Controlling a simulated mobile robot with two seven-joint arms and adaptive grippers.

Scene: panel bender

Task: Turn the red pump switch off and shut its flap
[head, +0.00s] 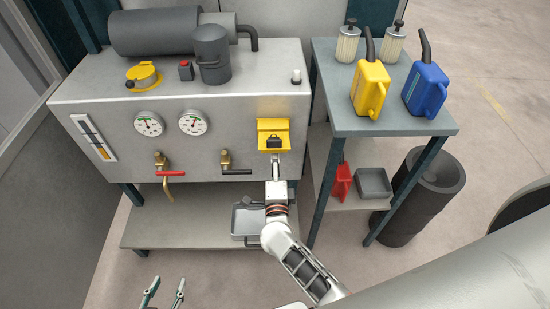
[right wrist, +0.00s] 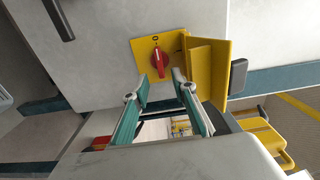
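The yellow switch housing (head: 273,125) is on the cabinet front in the head view. Its raised flap (head: 274,142) hides the switch there. In the right wrist view the red switch knob (right wrist: 160,61) shows on its yellow plate (right wrist: 145,47). Its long axis runs roughly towards the O mark; I cannot tell which end is the pointer. The open yellow flap (right wrist: 205,72) stands out to the right of the knob. My right gripper (right wrist: 158,85) is open and empty just before the knob, apparently apart from it. My left gripper (head: 165,290) is open and empty, low in the head view.
The valves with the red handle (head: 171,173) and black handle (head: 236,171) are left of the housing. The side table (head: 400,122) with yellow (head: 370,88) and blue (head: 425,90) jugs stands to the right. A lower shelf (head: 180,228) lies below the cabinet.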

